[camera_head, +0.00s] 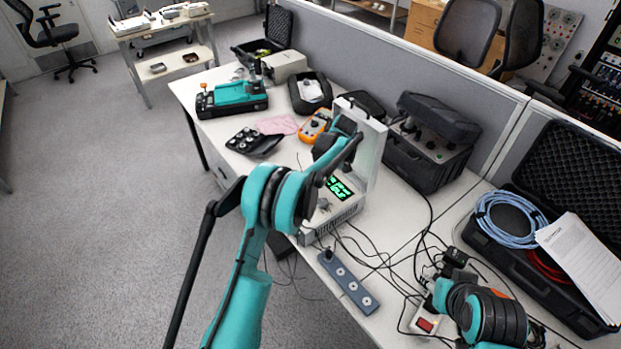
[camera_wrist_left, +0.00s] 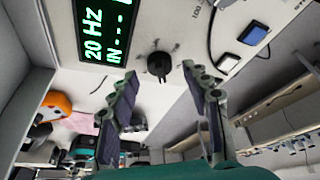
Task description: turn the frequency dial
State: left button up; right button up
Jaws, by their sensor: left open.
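The frequency dial (camera_wrist_left: 159,66) is a small black knob on the light panel of the calibrator (camera_head: 332,222), an open case with a raised lid. Its green display (camera_wrist_left: 104,30) reads 20 Hz in the left wrist view and also shows in the head view (camera_head: 340,188). My left gripper (camera_wrist_left: 160,76) is open, its two fingers apart on either side of the dial in that view. The dial appears beyond the fingertips, and I see no contact. In the head view my left arm hides part of the calibrator. My right gripper (camera_head: 452,262) is low at the right, its fingers unclear.
A blue and a white button (camera_wrist_left: 253,34) sit beside the dial. A grey socket strip (camera_head: 348,283) and loose black cables lie in front. A black case (camera_head: 430,150) stands behind, and an orange meter (camera_head: 315,126) lies to the left. An open case with blue cable (camera_head: 512,218) is right.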

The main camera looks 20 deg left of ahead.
pick_arm(q)
jog(key=v, duration=1)
jog(key=shift+r, duration=0.2)
jog(key=shift+d, duration=0.15)
jog(key=s+a+r+m+t+h, duration=0.25)
jog(key=s+r+m, duration=0.7)
jog(key=s, duration=0.75)
jog(key=s+f+m+t+h, duration=0.1)
jog(key=s+f+m+t, duration=0.1)
jog(key=s, duration=0.7)
jog(key=s+f+m+t+h, duration=0.1)
jog(key=s+m, duration=0.4)
jog(key=s, duration=0.5)
jog(key=shift+s+d+f+t, duration=0.2)
jog(key=shift+s+f+t, duration=0.1)
jog(key=shift+f+t, duration=0.3)
